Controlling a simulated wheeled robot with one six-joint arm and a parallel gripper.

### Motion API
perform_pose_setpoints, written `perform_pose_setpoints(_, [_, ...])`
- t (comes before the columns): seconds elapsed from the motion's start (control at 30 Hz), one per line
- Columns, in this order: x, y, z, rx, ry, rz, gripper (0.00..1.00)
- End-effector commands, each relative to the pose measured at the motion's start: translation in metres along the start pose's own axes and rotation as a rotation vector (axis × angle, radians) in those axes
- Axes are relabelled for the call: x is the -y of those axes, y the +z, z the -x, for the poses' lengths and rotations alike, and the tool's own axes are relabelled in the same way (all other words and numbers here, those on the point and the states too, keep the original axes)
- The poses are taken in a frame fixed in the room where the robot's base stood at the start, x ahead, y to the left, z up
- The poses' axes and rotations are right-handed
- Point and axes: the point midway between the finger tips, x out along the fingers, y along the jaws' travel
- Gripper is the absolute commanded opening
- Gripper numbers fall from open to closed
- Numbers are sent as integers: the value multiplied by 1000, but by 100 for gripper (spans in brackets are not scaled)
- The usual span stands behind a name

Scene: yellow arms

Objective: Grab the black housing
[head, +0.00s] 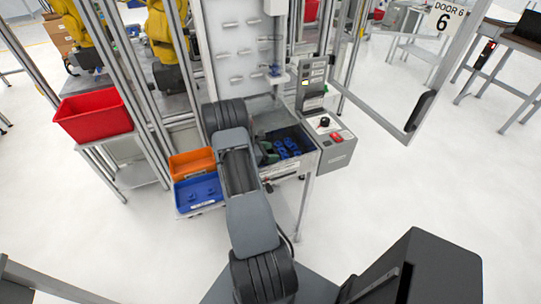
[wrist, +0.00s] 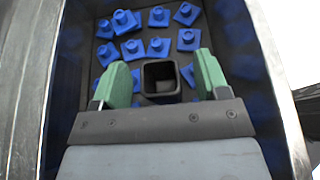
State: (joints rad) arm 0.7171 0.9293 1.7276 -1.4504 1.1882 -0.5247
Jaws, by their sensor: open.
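The black housing (wrist: 162,79), a square hollow piece with an open top, shows in the wrist view. It sits between the two green fingers of my gripper (wrist: 161,66). The fingers are open, with a gap visible on each side of the housing. Part of the housing's near side is close to the gripper's dark palm bar. In the head view my gripper (head: 266,153) reaches into the dark bin of the workstation; the housing cannot be made out there.
Several blue parts (wrist: 125,22) lie in the dark bin (wrist: 85,62) around the housing. The bin walls rise close on both sides. An orange bin (head: 192,163) and a blue bin (head: 198,191) stand to the left. A control box (head: 330,140) is on the right.

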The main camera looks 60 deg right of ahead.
Motion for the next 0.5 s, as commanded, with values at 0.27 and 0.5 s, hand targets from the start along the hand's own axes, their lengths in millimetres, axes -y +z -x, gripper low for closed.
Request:
perform_pose_setpoints(0.27, [0, 0, -23, -1, -1, 0, 68])
perform_pose_setpoints(0.5, [0, 0, -23, -1, 0, -1, 67])
